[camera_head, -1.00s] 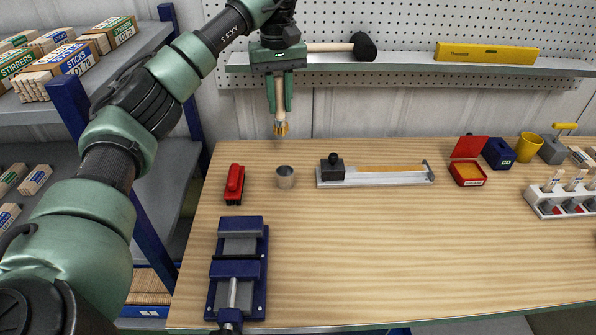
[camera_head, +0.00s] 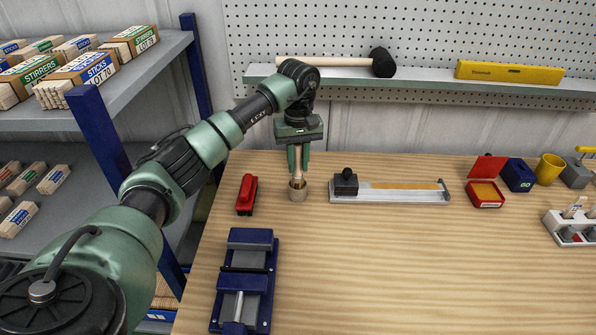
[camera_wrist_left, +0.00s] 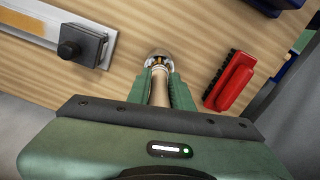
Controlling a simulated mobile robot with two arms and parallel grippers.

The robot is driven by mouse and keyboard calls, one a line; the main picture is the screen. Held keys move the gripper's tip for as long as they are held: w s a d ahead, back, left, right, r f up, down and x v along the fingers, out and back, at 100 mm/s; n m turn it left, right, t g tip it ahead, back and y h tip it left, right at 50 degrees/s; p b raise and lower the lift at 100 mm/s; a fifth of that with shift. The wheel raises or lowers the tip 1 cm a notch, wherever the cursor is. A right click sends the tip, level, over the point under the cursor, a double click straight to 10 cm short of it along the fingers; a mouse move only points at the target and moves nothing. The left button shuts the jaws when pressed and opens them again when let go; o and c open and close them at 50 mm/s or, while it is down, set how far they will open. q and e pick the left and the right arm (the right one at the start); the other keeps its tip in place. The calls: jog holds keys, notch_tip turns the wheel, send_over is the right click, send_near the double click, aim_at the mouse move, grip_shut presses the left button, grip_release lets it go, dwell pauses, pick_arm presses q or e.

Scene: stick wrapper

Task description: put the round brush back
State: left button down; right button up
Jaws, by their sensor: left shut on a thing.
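My right gripper is not in view.
A blue vise (camera_head: 244,280) stands in front. A shelf (camera_head: 420,82) with a mallet (camera_head: 340,62) is behind. The bench's middle is clear.

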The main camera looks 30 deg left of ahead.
aim_at(298, 176)
pick_arm(q)
notch_tip(298, 176, down, 3)
jog(key=shift+f+p, duration=0.15)
jog(key=shift+p, duration=0.25)
jog(key=shift+f, duration=0.25)
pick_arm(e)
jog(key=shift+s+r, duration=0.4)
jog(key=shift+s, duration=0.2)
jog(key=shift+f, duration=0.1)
pick_arm(q)
jog(key=shift+f, duration=0.2)
jog(key=c, duration=1.3)
grip_release()
jog(key=shift+o, duration=0.2)
jog(key=shift+r, duration=0.2)
notch_tip(298, 176, up, 11)
jog(key=b, duration=0.3)
jog(key=shift+r, duration=0.55)
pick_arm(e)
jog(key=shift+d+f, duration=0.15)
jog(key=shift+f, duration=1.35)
